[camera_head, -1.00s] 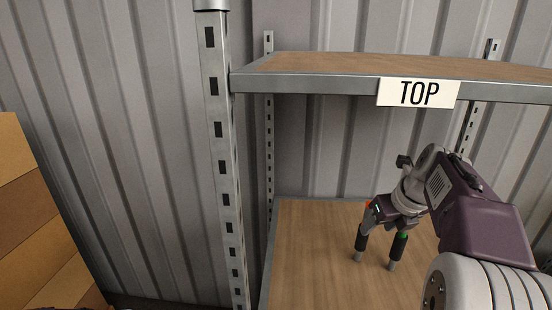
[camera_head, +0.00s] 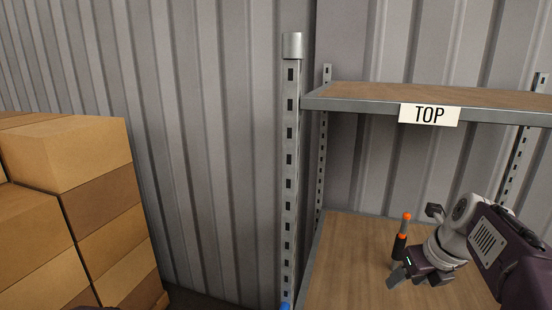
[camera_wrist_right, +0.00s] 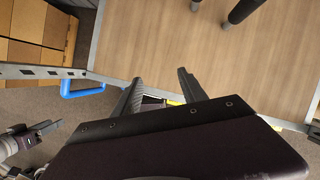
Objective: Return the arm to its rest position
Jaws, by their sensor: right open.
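My right gripper (camera_head: 399,262) is over the lower wooden shelf (camera_head: 345,265), below the board labelled TOP. The left gripper is not in the head view.
The upper shelf (camera_head: 365,98) with the TOP sign (camera_head: 429,114) spans above my right arm. A slotted metal post (camera_head: 291,170) stands to the left. Stacked cardboard boxes (camera_head: 65,155) fill the far left. A blue handle (camera_wrist_right: 84,88) shows beside the shelf edge.

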